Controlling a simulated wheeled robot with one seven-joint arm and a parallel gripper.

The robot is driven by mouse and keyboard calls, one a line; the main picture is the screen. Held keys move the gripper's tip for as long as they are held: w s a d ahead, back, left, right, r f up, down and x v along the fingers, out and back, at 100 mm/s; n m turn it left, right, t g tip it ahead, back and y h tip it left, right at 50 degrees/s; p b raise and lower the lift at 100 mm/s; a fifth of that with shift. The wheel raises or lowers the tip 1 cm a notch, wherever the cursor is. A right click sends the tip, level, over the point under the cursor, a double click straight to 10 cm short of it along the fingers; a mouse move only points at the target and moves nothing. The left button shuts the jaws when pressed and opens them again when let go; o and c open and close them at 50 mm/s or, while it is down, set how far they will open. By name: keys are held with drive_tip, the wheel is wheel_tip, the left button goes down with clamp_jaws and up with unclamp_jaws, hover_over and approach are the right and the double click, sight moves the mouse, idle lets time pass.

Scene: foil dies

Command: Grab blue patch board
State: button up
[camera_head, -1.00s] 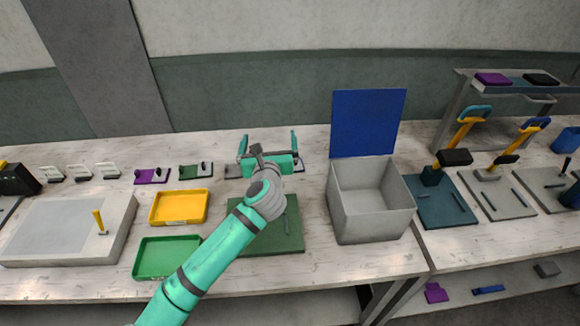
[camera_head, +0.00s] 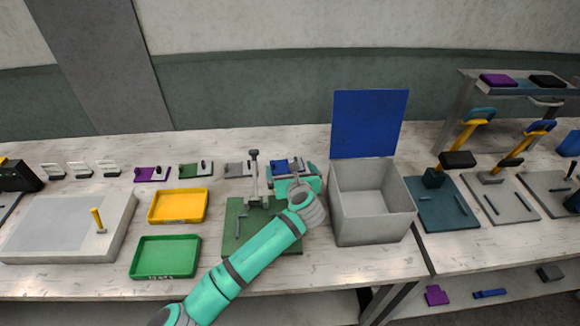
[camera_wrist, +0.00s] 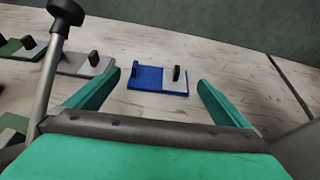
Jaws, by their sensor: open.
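The blue patch board (camera_wrist: 147,77) lies flat on the worktop in the wrist view, with a pale grey section at its right and a dark upright peg on it. In the head view the blue board (camera_head: 279,167) shows just behind my gripper, partly hidden by it. My gripper (camera_wrist: 158,92) is open and empty. Its two teal fingers stand to the left and right of the board, with a gap on each side; the board lies ahead of the palm. In the head view my gripper (camera_head: 296,176) is left of the grey box.
A grey box (camera_head: 372,225) with a raised blue lid (camera_head: 368,124) stands close at right. A green press base (camera_head: 240,235) with an upright lever (camera_wrist: 48,75) is at left. A grey board (camera_head: 237,169) lies left of the blue one. Yellow (camera_head: 178,220) and green (camera_head: 164,274) trays sit farther left.

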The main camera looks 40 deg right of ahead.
sight(287, 162)
drive_tip(key=shift+x, duration=3.8)
drive_tip(key=shift+c, duration=0.6)
drive_tip(key=c, duration=0.6)
